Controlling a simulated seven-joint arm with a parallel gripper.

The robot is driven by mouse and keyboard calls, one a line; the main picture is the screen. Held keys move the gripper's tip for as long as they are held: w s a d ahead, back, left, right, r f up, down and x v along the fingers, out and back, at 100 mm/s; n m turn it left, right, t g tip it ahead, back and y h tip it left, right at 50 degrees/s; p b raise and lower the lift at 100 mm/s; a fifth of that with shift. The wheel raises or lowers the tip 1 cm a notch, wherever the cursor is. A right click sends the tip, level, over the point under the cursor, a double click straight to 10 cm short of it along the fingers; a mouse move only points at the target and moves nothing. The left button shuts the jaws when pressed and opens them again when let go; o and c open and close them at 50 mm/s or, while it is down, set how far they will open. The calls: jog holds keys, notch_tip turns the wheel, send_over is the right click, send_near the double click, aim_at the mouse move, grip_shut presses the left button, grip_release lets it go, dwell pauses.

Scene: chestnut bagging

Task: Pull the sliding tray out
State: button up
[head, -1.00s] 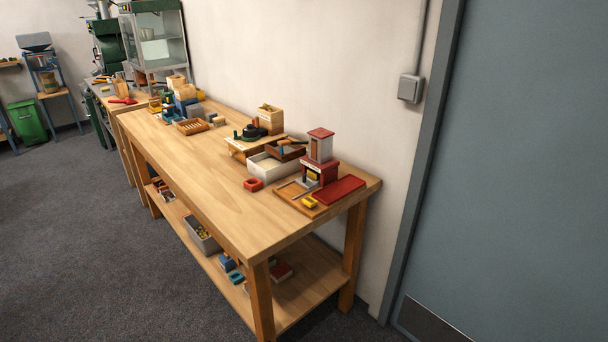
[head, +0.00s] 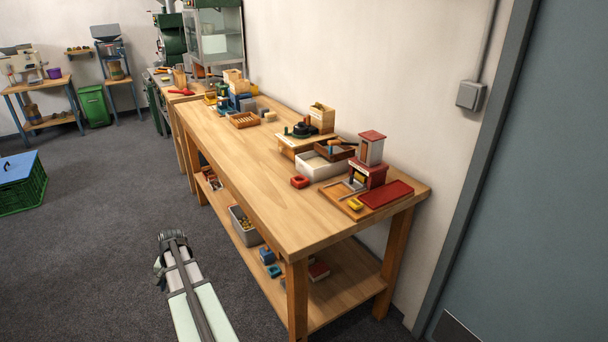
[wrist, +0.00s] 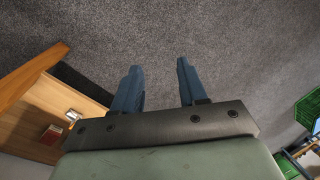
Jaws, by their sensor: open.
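I cannot tell for certain which thing is the sliding tray. At the near right end of the wooden bench (head: 270,205) stands a small red stove-like unit (head: 370,174) with a grey tower. A small light piece sits at its front, too small to make out. Left of it, a white open box (head: 312,168) has a dark brown wooden tray (head: 336,151) at its upper edge. My arm shows at the lower left in the head view, left of the bench and apart from it. In the wrist view my gripper (wrist: 158,72) is open and empty over grey carpet.
A red flat board (head: 386,194) and a red ring-like piece (head: 300,181) lie on the bench. A lower shelf (head: 335,285) holds boxes. The bench's edge also shows in the wrist view (wrist: 30,75). A green crate (head: 22,190) stands far left. The carpet between is clear.

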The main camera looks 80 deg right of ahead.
jog(key=s+d+r+m+t+h, duration=0.2)
jog(key=s+d+r+m, duration=0.15)
jog(key=d+r, duration=1)
notch_tip(320, 180, up, 23)
jog(key=m+g+h, duration=0.3)
jog(key=g+h, duration=0.1)
jog(key=g, duration=0.2)
send_over(351, 176)
jog(key=w+a, duration=0.1)
jog(key=a, duration=0.4)
jog(key=x, duration=1.3)
jog(key=shift+w+a+f, duration=0.15)
jog(key=shift+w+f, duration=0.1)
jog(key=shift+w, duration=0.1)
jog(key=shift+c, duration=0.3)
grip_shut()
